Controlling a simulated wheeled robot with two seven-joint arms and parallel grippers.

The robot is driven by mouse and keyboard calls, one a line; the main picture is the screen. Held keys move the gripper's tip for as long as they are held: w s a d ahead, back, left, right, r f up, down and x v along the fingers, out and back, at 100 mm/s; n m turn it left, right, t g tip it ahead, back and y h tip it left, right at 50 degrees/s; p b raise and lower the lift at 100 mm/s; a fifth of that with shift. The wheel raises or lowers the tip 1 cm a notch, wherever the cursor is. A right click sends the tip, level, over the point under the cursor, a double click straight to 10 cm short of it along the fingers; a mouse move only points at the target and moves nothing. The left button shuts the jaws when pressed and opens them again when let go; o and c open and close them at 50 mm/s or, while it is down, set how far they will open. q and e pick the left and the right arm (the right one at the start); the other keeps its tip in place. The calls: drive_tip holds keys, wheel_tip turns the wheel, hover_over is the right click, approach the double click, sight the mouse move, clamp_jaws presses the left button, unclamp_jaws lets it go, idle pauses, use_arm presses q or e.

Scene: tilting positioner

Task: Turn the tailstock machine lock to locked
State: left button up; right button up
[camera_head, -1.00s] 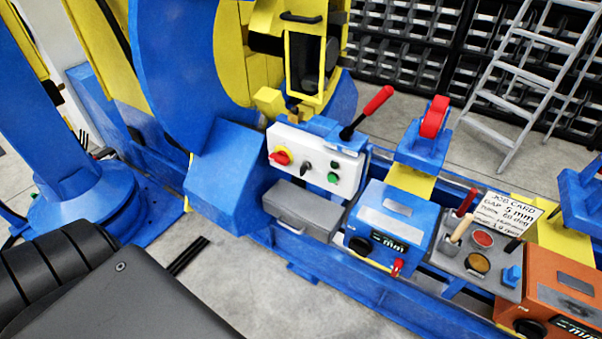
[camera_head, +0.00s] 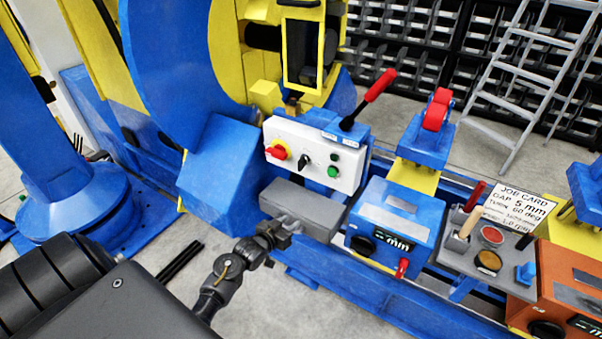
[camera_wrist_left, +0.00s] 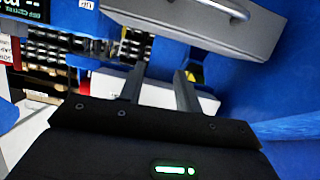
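A blue machine box (camera_head: 420,222) on the rail has a black knob (camera_head: 363,245), a small display and a red lever (camera_head: 403,268) on its front. An orange machine box (camera_head: 560,275) with a display and black knob (camera_head: 546,330) stands at the right. I cannot tell from any label which one carries the tailstock lock. My left gripper (camera_head: 281,236) is in front of the grey drawer box, left of the blue box, touching nothing visible. In the left wrist view its two fingers (camera_wrist_left: 160,90) are apart and empty. My right gripper is not in view.
A white control panel (camera_head: 345,165) has a red-and-yellow knob, a black switch and a green button. The grey box (camera_head: 290,200) with a handle is below it. A red-handled lever (camera_head: 372,92) stands behind. A tool tray (camera_head: 455,262) lies between the machine boxes.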

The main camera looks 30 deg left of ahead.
sight(299, 166)
use_arm(q)
drive_tip(key=w+a+r+t+b, duration=0.1)
drive_tip(key=a+r+t, duration=0.1)
drive_tip(key=r, duration=0.5)
drive_tip(key=w+a+r+t, duration=0.2)
drive_tip(key=r, duration=0.6)
drive_tip(key=w, duration=1)
drive_tip(key=shift+w+d+f, duration=0.15)
drive_tip(key=shift+w, duration=0.1)
drive_tip(key=shift+c, duration=0.3)
clamp_jaws()
